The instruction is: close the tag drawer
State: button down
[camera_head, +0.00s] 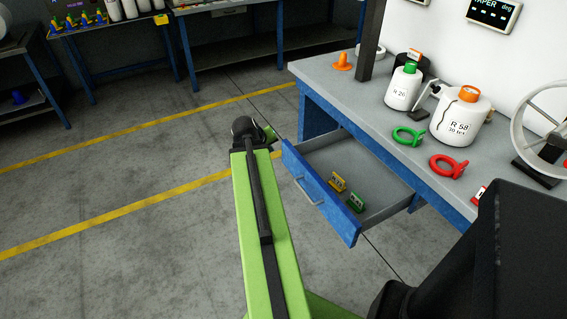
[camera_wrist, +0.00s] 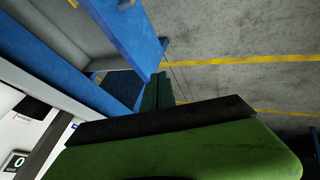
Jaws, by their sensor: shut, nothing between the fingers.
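The tag drawer (camera_head: 372,165) stands pulled out from the blue workbench, with a blue front (camera_head: 322,196) and a pale bar handle (camera_head: 308,191). A yellow tag (camera_head: 338,182) and a green tag (camera_head: 355,202) lie inside it. In the wrist view, the drawer front (camera_wrist: 128,38) is the blue panel at upper middle. My gripper (camera_wrist: 158,91) is shut and empty, its dark green fingers together near the lower edge of that front; I cannot tell if they touch it. In the head view, my arm's end is left of the drawer and mostly hides the gripper.
The grey benchtop (camera_head: 340,95) holds a white jug (camera_head: 403,88), a larger white container (camera_head: 458,118), a green ring piece (camera_head: 408,136), a red one (camera_head: 447,167) and an orange cone (camera_head: 342,62). Open floor with yellow lines lies left of the drawer.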

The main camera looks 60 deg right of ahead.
jog(key=b, duration=0.8)
send_near(287, 154)
notch_tip(287, 154, down, 3)
jog(key=w+a, duration=0.1)
jog(key=w, duration=0.1)
jog(key=shift+s+d, duration=0.45)
jog(key=shift+d, duration=0.4)
jog(key=shift+s+d, duration=0.45)
jog(key=shift+d, duration=0.4)
